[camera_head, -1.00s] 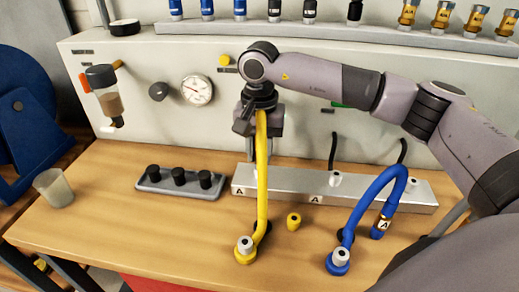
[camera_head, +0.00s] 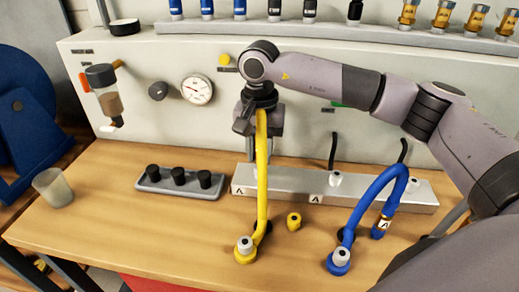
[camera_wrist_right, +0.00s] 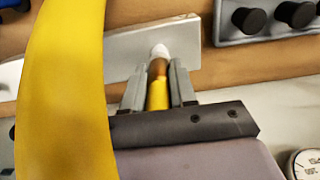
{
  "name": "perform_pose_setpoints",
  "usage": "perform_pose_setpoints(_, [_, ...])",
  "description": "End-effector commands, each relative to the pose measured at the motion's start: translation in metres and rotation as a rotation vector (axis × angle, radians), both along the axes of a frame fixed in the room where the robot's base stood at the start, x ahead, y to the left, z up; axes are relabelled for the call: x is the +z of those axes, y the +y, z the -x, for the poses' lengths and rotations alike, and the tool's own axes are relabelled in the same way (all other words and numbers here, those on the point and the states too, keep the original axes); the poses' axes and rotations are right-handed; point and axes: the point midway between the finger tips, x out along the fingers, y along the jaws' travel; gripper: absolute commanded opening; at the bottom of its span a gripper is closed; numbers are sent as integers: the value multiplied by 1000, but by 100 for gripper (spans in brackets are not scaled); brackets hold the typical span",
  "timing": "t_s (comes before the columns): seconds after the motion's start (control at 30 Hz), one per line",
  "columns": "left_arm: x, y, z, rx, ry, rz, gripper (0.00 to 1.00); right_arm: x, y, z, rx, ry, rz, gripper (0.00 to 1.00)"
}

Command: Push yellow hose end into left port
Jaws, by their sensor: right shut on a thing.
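The yellow hose (camera_head: 262,180) rises from a yellow base on the bench up to my right gripper (camera_head: 258,155). In the right wrist view my right gripper (camera_wrist_right: 158,90) is shut on the yellow hose end (camera_wrist_right: 158,96), which has a brown-gold tip. The tip lines up with a whitish port (camera_wrist_right: 160,51) on the metal bar (camera_wrist_right: 128,52). I cannot tell how deep it sits in the port. In the head view the bar (camera_head: 285,187) lies along the back of the bench, and its left port is hidden behind the gripper and hose. My left gripper is not in view.
A blue hose (camera_head: 372,193) arches at the right of the bar. A small yellow cap (camera_head: 294,221) stands in front of it. A tray with black knobs (camera_head: 180,184) lies left, and a cup (camera_head: 53,188) stands farther left. The front left bench is clear.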

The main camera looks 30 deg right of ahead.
Motion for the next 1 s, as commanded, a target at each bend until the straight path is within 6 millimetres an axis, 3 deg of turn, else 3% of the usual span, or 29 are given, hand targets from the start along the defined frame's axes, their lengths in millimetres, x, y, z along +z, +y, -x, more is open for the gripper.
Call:
perform_pose_setpoints(0.77, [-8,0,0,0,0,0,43,-11,0,0,0,0,0,0])
perform_pose_setpoints(0.8, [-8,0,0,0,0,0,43,-10,0,0,0,0,0,33])
perform_pose_setpoints(0.87, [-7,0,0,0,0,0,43,-10,0,0,0,0,0,52])
perform_pose_setpoints(1.0, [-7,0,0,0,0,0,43,-10,0,0,0,0,0,56])
